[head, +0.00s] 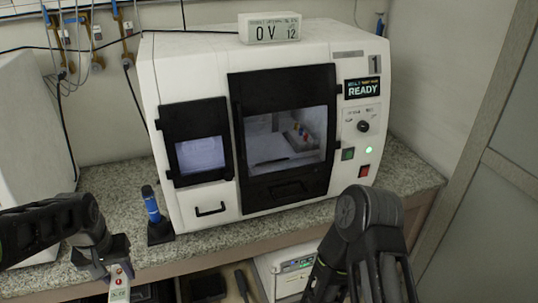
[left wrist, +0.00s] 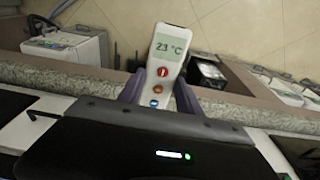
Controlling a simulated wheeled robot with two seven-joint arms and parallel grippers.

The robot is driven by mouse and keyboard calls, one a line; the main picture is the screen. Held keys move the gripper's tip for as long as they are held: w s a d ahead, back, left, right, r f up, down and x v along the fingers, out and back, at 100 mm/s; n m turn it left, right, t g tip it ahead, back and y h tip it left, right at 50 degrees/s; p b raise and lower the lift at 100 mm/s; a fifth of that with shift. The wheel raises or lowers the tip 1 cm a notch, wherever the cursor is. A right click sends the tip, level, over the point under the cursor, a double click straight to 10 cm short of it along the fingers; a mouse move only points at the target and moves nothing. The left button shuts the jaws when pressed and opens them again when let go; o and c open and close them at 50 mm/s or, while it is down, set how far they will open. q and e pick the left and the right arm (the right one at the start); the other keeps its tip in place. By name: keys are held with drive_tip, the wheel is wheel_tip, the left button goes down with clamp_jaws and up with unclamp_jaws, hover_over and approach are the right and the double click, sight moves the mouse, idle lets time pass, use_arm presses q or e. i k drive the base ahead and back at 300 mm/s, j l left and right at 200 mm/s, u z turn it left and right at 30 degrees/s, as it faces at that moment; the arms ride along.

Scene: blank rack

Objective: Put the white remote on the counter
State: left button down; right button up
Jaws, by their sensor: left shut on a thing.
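My left gripper (head: 110,262) is shut on the white remote (head: 119,285), near the front edge of the counter at the lower left in the head view. In the left wrist view the white remote (left wrist: 168,62) has a screen reading 23 °C and red, orange and blue buttons. It sits between the two fingers of my left gripper (left wrist: 158,92), its screen end pointing away. The counter (head: 405,172) is speckled grey stone; its edge strip (left wrist: 70,74) also shows in the left wrist view. Only dark links of my right arm show; its fingertips are not visible.
A large white machine (head: 190,75) with black doors fills much of the counter. A blue-handled tool in a black stand (head: 152,205) stands left of it, close to my left gripper. Below the counter are a white device (head: 290,270) and dark boxes. The counter's right end is clear.

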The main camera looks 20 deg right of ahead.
sight(388, 170)
drive_tip(key=z, duration=2.4)
drive_tip(key=i+j, duration=0.2)
drive_tip(key=i, duration=0.35)
drive_tip(key=i+j, duration=0.2)
drive_tip(key=i, duration=0.35)
drive_tip(key=i+j, duration=0.2)
drive_tip(key=i, duration=0.3)
